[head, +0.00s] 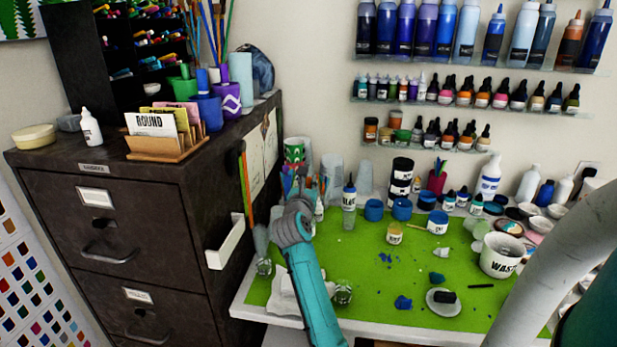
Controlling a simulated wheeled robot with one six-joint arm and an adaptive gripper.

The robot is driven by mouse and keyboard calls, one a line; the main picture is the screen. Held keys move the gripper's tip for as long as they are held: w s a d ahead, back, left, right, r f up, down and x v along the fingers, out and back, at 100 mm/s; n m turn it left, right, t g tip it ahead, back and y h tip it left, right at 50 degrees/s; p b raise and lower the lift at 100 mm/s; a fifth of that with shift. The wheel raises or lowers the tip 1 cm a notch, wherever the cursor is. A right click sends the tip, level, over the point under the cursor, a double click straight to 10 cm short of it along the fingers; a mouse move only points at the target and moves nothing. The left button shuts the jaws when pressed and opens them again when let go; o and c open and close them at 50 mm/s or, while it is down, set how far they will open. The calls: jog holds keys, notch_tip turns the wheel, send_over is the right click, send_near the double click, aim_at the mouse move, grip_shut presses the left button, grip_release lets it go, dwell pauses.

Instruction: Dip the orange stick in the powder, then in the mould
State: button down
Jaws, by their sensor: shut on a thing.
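My gripper (303,188) is at the end of my teal and grey arm, above the back left of the green mat (350,270), near a cup of brushes. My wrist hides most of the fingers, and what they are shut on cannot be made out. I cannot pick out an orange stick in the grip. A small jar with a yellow label (394,234) stands on the mat, right of my gripper; a thin pale stick (416,228) lies beside it. Whether it holds the powder is unclear. Small blue and pale shapes lie on the mat; I cannot tell which is the mould.
A dark cabinet (120,240) stands close on the left, with a white holder (226,243) on its side. A tall bottle (349,196), blue-lidded jars (402,208) and a WASTE cup (501,256) line the back and right. A white dish (431,305) holds a black block. The mat's middle is fairly clear.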

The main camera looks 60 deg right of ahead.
jog(key=shift+f, duration=1.95)
jog(key=shift+r, duration=2.3)
jog(key=shift+r, duration=2.35)
